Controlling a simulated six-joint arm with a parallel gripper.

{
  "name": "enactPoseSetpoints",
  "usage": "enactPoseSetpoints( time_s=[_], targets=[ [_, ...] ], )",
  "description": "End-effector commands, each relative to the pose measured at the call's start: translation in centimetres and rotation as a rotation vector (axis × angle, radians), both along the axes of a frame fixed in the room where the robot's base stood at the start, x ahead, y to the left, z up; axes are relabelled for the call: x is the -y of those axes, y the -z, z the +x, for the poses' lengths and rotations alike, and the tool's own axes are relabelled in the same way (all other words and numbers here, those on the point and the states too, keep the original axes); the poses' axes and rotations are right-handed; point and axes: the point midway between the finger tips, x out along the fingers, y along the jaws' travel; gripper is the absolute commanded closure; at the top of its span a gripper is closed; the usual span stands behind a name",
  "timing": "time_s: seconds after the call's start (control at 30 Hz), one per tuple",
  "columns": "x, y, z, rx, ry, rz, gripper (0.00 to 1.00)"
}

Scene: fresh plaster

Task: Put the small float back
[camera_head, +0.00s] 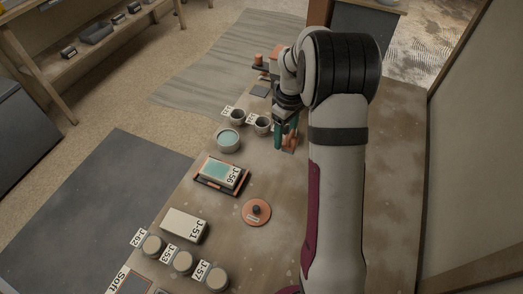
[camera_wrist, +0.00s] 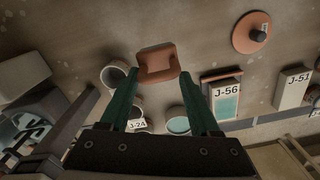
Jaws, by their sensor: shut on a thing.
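My gripper (camera_head: 285,135) has green fingers and is at the far part of the table, just right of the small cups. It also shows in the wrist view (camera_wrist: 157,75), with its fingers on either side of a small orange-brown piece. This piece, which looks like the small float (camera_wrist: 158,63), has a pinched middle and is gripped at the fingertips. In the head view the float (camera_head: 291,143) is partly hidden by the fingers and my arm. I cannot tell whether it touches the table.
Two small cups (camera_head: 236,116) (camera_head: 262,125) and a teal-filled bowl (camera_head: 228,139) stand left of my gripper. Nearer are the J-56 block (camera_head: 219,173) on a tray, the J-51 block (camera_head: 184,226), a round knobbed disc (camera_head: 256,212) and several lidded jars (camera_head: 183,262). Table around the disc is bare.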

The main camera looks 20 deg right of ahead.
Motion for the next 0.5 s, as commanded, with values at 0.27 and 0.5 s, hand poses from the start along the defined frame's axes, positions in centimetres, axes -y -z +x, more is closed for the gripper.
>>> enactPoseSetpoints(
  time_s=[0.27,0.5],
  targets=[
    [-5.1,4.1,4.6,0.0,-0.001,0.0,0.97],
    [-5.6,8.0,5.0,-0.001,0.002,0.0,0.98]
  ],
)
